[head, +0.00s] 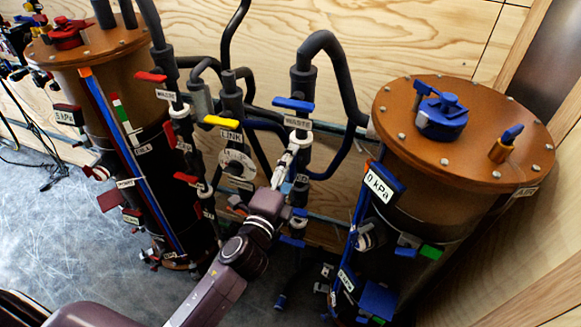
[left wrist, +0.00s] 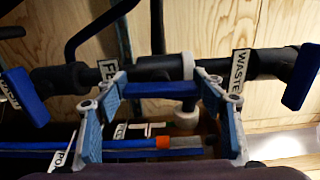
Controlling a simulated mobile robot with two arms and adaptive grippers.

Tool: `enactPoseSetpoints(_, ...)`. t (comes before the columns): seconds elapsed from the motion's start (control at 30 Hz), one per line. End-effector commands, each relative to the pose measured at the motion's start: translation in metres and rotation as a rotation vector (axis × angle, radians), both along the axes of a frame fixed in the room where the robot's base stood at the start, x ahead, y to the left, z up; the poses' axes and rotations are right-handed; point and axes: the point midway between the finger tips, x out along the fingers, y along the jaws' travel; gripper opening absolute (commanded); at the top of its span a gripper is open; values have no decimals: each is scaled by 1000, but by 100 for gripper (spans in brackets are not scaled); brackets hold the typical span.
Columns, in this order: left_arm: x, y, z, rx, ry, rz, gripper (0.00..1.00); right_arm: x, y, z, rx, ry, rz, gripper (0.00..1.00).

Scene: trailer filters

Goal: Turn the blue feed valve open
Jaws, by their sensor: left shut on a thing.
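The blue feed valve handle (left wrist: 160,90) lies between the fingers of my left gripper in the left wrist view. It runs roughly along the dark pipe behind it. A label reading FE (left wrist: 82,82), partly covered by a finger, is beside it. My left gripper (left wrist: 162,100) is shut on the handle, one finger at each end. In the head view my left gripper (head: 287,170) reaches the right-hand pipe below the blue waste handle (head: 293,104); the feed handle is mostly hidden there. My right gripper is in neither view.
The waste handle (left wrist: 301,77) sits crosswise near my right finger in the wrist view. Another blue handle (left wrist: 25,97) is at left. The orange-lidded 0 kPa tank (head: 400,95) stands at right, the left tank (head: 100,45) at left. Several pipes and a yellow link handle (head: 221,122) crowd the middle.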

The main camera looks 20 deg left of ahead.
Motion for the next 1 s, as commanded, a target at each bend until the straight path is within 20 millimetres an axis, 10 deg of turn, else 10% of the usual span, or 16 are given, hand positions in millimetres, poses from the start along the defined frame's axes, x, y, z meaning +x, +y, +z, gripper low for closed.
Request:
enactPoseSetpoints(0.63, 0, 0, -1, -52, 5, 0, 39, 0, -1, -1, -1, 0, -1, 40)
enactPoseSetpoints(0.67, 0, 0, -1, -52, 5, 0, 66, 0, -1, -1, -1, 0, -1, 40)
enactPoseSetpoints(0.7, 0, 0, -1, -51, 5, 0, 71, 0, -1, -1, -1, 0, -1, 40)
enactPoseSetpoints(1.0, 0, 0, -1, -47, 3, 0, 81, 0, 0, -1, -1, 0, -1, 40)
